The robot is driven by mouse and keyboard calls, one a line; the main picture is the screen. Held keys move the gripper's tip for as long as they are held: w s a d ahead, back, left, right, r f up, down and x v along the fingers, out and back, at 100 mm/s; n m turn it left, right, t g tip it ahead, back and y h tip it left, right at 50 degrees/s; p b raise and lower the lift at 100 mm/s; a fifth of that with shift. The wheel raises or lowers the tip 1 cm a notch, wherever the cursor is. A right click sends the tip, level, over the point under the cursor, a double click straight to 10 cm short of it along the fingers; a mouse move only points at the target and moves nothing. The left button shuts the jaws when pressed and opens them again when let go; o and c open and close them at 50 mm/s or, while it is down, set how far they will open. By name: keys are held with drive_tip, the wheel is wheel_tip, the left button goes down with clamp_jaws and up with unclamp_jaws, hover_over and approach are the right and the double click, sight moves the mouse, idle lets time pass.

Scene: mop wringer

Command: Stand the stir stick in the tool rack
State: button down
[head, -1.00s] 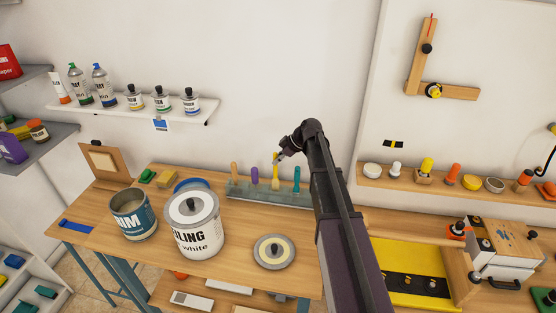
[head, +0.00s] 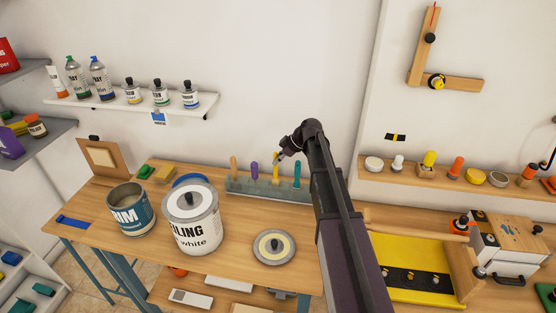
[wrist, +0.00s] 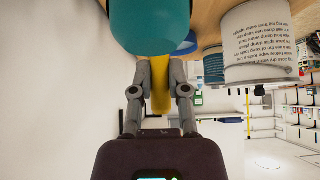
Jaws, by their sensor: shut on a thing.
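The tool rack (head: 240,186) is a long grey block at the back of the workbench, with several colored handles standing in it. My gripper (head: 278,160) is above its right half, at the end of my arm reaching in from the right. It is shut on a yellow stick (head: 276,173), which I take as the stir stick. The stick is upright at the rack, and its lower end is hidden. In the wrist view the yellow stick (wrist: 160,85) is between my fingers (wrist: 160,92). A teal handle (wrist: 150,25) hides part of it.
An orange handle (head: 234,166), a purple handle (head: 255,170) and a teal handle (head: 297,174) stand close by in the rack. A white paint can (head: 194,230), an open blue can (head: 130,215) and a round lid (head: 275,247) sit in front.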

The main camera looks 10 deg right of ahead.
drive_tip(key=shift+f+b, duration=0.6)
drive_tip(key=shift+f, duration=0.1)
drive_tip(key=shift+f, duration=0.15)
drive_tip(key=c, duration=0.5)
unclamp_jaws()
drive_tip(key=shift+c, duration=0.2)
